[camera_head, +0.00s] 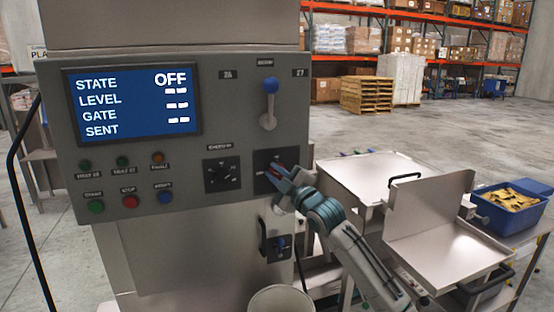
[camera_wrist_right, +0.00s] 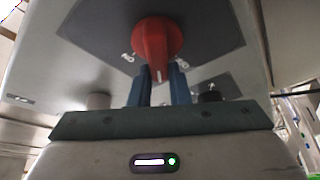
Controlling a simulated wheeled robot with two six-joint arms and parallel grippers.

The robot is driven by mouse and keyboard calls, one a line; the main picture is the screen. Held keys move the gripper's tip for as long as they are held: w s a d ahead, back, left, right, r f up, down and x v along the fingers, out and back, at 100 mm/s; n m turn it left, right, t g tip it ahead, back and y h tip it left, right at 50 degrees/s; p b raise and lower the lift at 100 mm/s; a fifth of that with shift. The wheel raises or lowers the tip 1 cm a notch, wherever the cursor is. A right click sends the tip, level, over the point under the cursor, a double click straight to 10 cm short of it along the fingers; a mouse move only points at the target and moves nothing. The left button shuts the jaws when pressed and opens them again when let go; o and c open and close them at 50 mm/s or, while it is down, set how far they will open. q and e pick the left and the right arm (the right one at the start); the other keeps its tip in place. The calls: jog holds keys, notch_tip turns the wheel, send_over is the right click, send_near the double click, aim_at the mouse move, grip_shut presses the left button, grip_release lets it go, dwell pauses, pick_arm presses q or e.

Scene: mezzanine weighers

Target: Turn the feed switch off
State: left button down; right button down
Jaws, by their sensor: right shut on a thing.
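The feed switch is most likely the red rotary knob (camera_wrist_right: 157,38) on a dark plate (camera_wrist_right: 215,25); its pointer mark faces my gripper in the right wrist view, and small labels beside it are hard to read. In the head view the knob (camera_head: 277,169) is mostly hidden by my right gripper (camera_head: 284,176), at the lower right of the grey panel. My right gripper is shut on the knob, a finger on each side of its lower part (camera_wrist_right: 160,83). The blue screen (camera_head: 133,103) reads STATE OFF, with dashes below. My left gripper is out of view.
Left of the knob is a black dial (camera_head: 222,175); above is a blue-tipped lever (camera_head: 269,100). Buttons and lamps line the panel's lower left. At right stand metal trays (camera_head: 445,225) and a blue bin (camera_head: 510,208). Open floor lies behind, before the racks.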

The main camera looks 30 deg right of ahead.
jog(key=shift+a+f+n+g+y, duration=0.15)
jog(key=shift+n+g, duration=0.3)
jog(key=shift+n, duration=0.7)
jog(key=shift+d+f+n+g+y, duration=0.1)
jog(key=shift+f+n+g+y, duration=0.2)
jog(key=shift+n, duration=0.9)
jog(key=shift+a+f+n+g+y, duration=0.15)
jog(key=shift+n+g, duration=0.4)
jog(key=shift+n, duration=0.6)
jog(key=c, duration=1.5)
grip_release()
jog(key=shift+o, duration=0.7)
jog(key=shift+w+d+f, duration=0.1)
jog(key=shift+d, duration=0.05)
jog(key=s+d+b, duration=0.1)
jog(key=s+b, duration=0.5)
jog(key=s, duration=0.4)
jog(key=shift+s+d+b, duration=0.35)
